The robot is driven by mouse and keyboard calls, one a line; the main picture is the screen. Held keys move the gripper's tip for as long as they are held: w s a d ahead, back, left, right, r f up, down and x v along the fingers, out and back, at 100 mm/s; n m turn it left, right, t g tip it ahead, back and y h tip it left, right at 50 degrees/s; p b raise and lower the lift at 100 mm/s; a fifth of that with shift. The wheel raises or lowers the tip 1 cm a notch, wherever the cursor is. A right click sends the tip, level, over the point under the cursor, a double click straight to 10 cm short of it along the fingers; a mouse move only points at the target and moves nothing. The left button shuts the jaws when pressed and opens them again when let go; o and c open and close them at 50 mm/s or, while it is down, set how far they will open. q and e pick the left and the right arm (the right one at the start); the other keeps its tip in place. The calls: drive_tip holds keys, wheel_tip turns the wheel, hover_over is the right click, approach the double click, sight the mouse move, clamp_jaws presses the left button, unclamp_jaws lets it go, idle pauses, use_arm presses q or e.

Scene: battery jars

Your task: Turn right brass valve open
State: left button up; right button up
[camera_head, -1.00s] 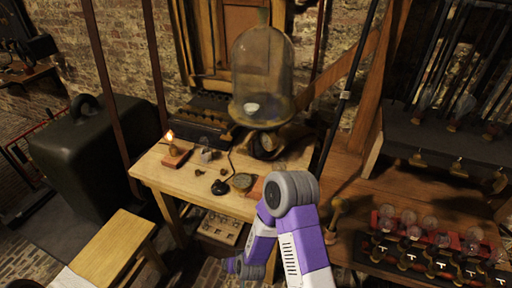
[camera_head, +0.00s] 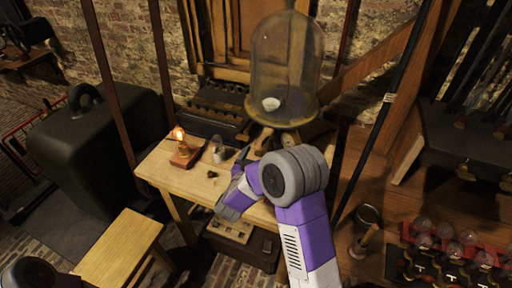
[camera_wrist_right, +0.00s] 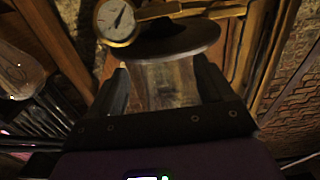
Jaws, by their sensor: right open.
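A glass bell jar (camera_head: 287,62) with a brass-coloured rim stands on an apparatus at the back of the wooden table (camera_head: 160,165). I cannot make out a right brass valve in the head view; my right arm covers part of the area below the jar. In the right wrist view a round dial gauge (camera_wrist_right: 117,20) and a brass-coloured bar (camera_wrist_right: 205,10) show at the top, above a dark disc (camera_wrist_right: 175,42). My right gripper (camera_head: 243,158) is over the table below the jar.
A lit lamp on a small wooden block (camera_head: 186,155) stands on the table's left part. A stool (camera_head: 120,248) and a large dark case (camera_head: 80,150) are at the left. A rack with glass bulbs (camera_head: 450,250) is at the lower right. A dark pole (camera_head: 385,110) stands right of the jar.

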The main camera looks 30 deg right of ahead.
drive_tip(key=b, duration=0.5)
approach(264, 150)
drive_tip(key=x, duration=1)
use_arm(q)
wheel_tip(264, 150, down, 6)
drive_tip(key=shift+w+f, duration=0.2)
drive_tip(key=shift+w, duration=0.25)
